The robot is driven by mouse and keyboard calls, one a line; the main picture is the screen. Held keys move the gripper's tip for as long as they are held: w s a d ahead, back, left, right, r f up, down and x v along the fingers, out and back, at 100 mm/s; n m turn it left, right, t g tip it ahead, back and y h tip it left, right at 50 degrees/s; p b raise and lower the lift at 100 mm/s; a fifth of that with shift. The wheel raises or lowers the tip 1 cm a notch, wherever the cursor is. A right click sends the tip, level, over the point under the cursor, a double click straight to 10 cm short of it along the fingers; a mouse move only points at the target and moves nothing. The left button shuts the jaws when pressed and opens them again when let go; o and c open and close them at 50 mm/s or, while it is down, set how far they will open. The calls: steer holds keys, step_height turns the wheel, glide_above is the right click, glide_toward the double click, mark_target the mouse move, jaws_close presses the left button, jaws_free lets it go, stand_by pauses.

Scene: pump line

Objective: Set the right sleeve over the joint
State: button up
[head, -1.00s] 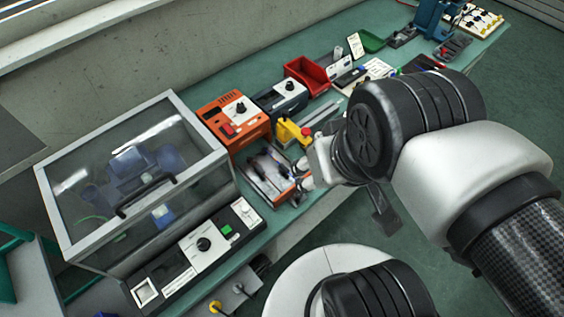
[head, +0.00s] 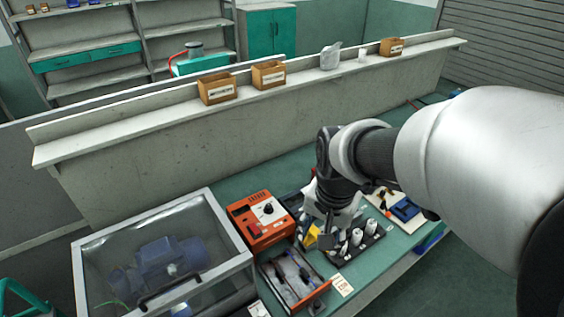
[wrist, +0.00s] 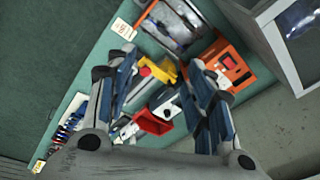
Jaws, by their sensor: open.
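My gripper (head: 322,238) is above the bench beside the yellow block in the head view, pointing down. In the wrist view its two blue-grey fingers (wrist: 163,62) are spread wide with nothing held between them. A shallow orange-edged tray (head: 317,293) lies left of and nearer than the gripper, with dark clamp-like parts in it; it also shows at the top of the wrist view (wrist: 198,20). A sleeve and a joint are too small to make out in either view.
An orange box (head: 262,222) with a knob stands behind the tray. A black rack (head: 343,257) holds several white cylinders. A clear-lidded case (head: 215,215) stands left.

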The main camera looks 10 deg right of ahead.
steer(key=w+f+m+g+p, duration=0.25)
steer(key=w+f+m, duration=0.45)
steer(key=f, duration=0.4)
steer(key=n+b, duration=0.1)
steer(key=b, duration=0.3)
glide_toward(306, 269)
steer(key=shift+t, duration=0.25)
steer(key=s+f, duration=0.1)
steer(key=f, duration=0.2)
steer(key=s+f, duration=0.1)
steer(key=f, duration=0.1)
steer(key=shift+s+a+f, duration=0.3)
steer(key=shift+f, duration=0.05)
jaws_close()
